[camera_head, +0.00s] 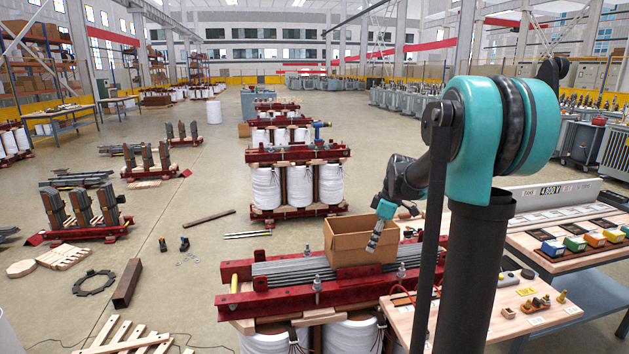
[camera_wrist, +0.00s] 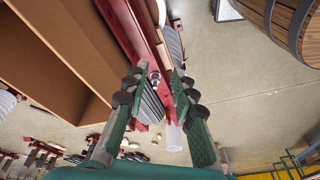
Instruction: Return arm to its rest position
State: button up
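My gripper (camera_head: 376,238) hangs beside the front of an open cardboard box (camera_head: 345,243), over the transformer core with red clamps (camera_head: 270,302). In the wrist view, the two green fingers of my gripper (camera_wrist: 159,80) stand apart with nothing held between them. Through the gap show a red beam, a bolt and grey laminations. My arm (camera_head: 500,140) is bent, reaching forward and down from its column, away from the body. The exact gap between the fingertips and the box is hard to tell.
The cardboard box fills the left of the wrist view (camera_wrist: 55,50). At right stands a table with coloured bins (camera_head: 577,243), in front of it a wooden board (camera_head: 480,322) with small parts. A wound core (camera_head: 297,185) stands ahead. Open floor (camera_head: 215,240) lies to the left.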

jog(key=s+f+m+t+h, duration=0.1)
jog(key=s+f+m, duration=0.4)
jog(key=s, duration=0.7)
jog(key=s+f+m+t+h, duration=0.1)
jog(key=s+f+m, duration=0.5)
jog(key=s, duration=0.6)
jog(key=shift+d+m+t+h, duration=0.35)
jog(key=shift+m+t, duration=0.55)
jog(key=shift+m, duration=0.3)
